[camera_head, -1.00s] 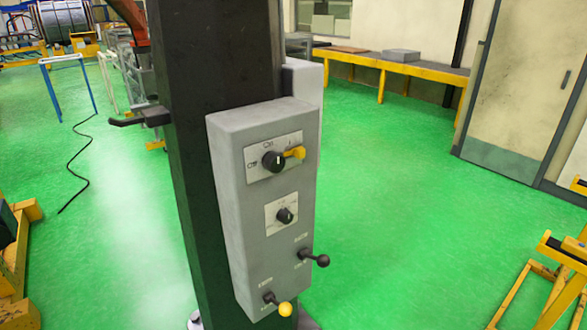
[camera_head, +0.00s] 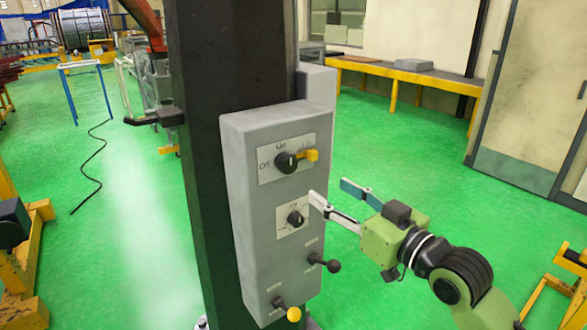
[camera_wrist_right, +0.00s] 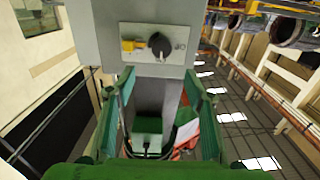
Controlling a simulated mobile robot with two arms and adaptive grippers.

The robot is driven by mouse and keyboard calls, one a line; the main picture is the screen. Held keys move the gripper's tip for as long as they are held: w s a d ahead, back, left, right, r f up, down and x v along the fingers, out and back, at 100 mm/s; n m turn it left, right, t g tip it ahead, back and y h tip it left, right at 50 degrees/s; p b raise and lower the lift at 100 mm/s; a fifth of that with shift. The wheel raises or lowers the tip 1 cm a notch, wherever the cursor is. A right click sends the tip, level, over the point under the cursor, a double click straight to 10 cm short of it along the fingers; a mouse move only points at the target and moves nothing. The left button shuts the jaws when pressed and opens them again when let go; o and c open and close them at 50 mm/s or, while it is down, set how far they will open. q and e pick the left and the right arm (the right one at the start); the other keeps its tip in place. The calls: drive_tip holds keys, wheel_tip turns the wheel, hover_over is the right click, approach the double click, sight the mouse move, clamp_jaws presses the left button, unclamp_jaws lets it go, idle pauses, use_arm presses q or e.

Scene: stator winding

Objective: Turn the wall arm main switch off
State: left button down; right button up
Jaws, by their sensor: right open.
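A grey control box (camera_head: 262,215) is fixed to a dark column. Its top plate carries the black rotary main switch (camera_head: 286,162), with a yellow lever (camera_head: 311,155) at its right; the plate has printed labels around the knob. The switch also shows in the right wrist view (camera_wrist_right: 159,45), ahead of the fingers, with the yellow piece on its left there. My right gripper (camera_head: 330,191) is open and empty, at the right of the box and below the level of the switch. I cannot tell whether a fingertip touches the box. My left gripper is not in view.
Below the main switch are a smaller black knob (camera_head: 295,218), a black ball lever (camera_head: 333,266) and a yellow-tipped lever (camera_head: 294,314). The dark column (camera_head: 232,60) stands behind the box. A yellow-legged bench (camera_head: 395,72) stands far back.

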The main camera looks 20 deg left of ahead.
sight(291, 165)
drive_tip(key=p+x, duration=0.3)
drive_tip(key=x, duration=1.1)
drive_tip(key=shift+s+r+p, duration=0.15)
drive_tip(key=shift+p, duration=0.15)
drive_tip(key=c, duration=1.1)
